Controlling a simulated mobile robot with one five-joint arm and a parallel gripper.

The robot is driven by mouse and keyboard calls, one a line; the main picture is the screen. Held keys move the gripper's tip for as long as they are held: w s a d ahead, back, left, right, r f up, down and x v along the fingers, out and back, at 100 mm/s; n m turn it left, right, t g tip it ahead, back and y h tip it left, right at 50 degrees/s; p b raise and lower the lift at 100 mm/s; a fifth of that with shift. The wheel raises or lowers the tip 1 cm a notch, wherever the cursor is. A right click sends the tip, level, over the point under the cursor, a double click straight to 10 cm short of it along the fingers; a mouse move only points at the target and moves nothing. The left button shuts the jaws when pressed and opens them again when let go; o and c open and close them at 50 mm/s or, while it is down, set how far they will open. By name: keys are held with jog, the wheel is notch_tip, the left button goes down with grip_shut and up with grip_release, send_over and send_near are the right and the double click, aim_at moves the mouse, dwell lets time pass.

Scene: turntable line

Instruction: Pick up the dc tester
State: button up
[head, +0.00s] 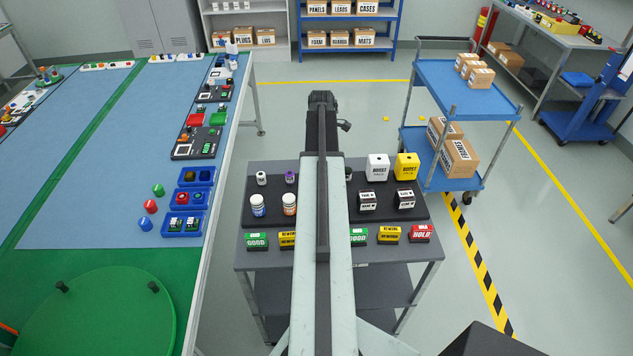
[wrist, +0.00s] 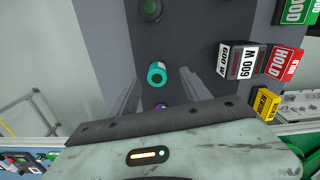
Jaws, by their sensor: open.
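No label reading dc tester can be read, so I cannot tell which item it is. In the wrist view a small teal cylinder (wrist: 156,74) with a ring-shaped top stands on the dark board. My gripper (wrist: 158,76) is open, with one finger on each side of the teal cylinder and nothing visibly clamped. A purple piece (wrist: 160,106) shows partly behind the gripper body. A dark green round piece (wrist: 150,10) lies beyond the fingertips. In the head view my arm covers the middle of the board, hiding the teal cylinder.
On the dark board (head: 400,213) stand a purple-topped piece (head: 290,177), two bottles (head: 258,206), white (head: 377,168) and yellow (head: 407,167) boxes, and black labelled blocks (head: 367,201). Coloured signs (head: 421,234) line the front. A blue cart (head: 440,80) stands right, a worktable (head: 90,140) left.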

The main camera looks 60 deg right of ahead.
jog(key=shift+w+f, duration=0.15)
jog(key=shift+f, duration=0.5)
jog(key=shift+a, duration=0.1)
jog(key=f+b, duration=0.5)
jog(key=shift+w+d+f, duration=0.1)
jog(key=shift+w+d, duration=0.1)
jog(key=shift+w, duration=0.1)
jog(key=shift+r, duration=0.2)
grip_shut()
